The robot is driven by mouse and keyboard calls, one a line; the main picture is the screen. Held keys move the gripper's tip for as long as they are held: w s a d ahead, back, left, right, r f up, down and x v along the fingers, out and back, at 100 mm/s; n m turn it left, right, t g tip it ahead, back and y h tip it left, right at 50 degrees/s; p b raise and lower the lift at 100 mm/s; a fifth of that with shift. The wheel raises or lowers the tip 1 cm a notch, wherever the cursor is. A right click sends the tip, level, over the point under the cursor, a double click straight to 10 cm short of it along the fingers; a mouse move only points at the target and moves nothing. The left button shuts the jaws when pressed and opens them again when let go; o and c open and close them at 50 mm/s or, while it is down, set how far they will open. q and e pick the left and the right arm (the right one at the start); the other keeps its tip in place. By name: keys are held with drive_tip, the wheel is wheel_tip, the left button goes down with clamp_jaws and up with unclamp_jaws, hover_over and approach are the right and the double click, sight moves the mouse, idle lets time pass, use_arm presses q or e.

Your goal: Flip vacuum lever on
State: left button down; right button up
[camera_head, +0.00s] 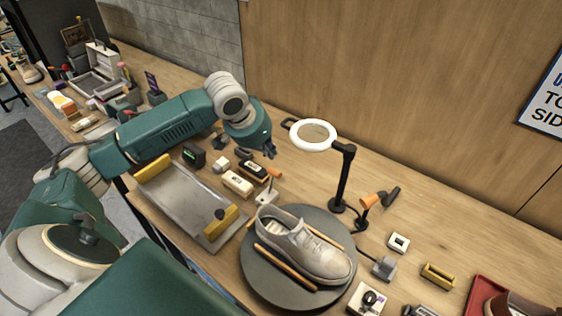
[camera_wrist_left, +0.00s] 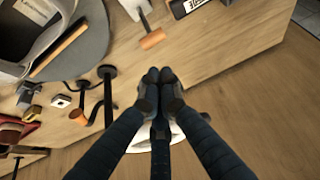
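My left gripper (camera_head: 269,149) hangs above the table near the lever. In the left wrist view its dark fingertips (camera_wrist_left: 159,77) are together with nothing visible between them, apart from the grip. My right gripper is not in view.
A ring lamp (camera_head: 337,138) on a black post stands right of my left gripper. A sneaker (camera_head: 318,252) rests on a round grey turntable (camera_head: 262,287). A grey tray (camera_head: 170,207) lies left. Small boxes and brushes crowd around the lever. The wooden wall stands behind.

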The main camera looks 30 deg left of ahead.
use_arm(q)
drive_tip(key=shift+a+f, duration=0.15)
drive_tip(key=shift+a, duration=0.05)
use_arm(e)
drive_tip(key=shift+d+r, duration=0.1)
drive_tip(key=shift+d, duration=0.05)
use_arm(q)
drive_tip(key=p, duration=0.3)
hover_over(272, 182)
drive_tip(key=w, duration=0.3)
wheel_tip(272, 182, down, 8)
drive_tip(key=r, duration=0.1)
drive_tip(key=shift+x, duration=0.9)
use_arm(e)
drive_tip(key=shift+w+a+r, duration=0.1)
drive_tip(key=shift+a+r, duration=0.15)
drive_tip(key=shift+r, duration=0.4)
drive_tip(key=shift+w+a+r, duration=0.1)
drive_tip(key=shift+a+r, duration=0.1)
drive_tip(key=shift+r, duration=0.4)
use_arm(q)
drive_tip(key=shift+s, duration=0.1)
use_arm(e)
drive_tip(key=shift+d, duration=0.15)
use_arm(q)
drive_tip(key=shift+f, duration=0.1)
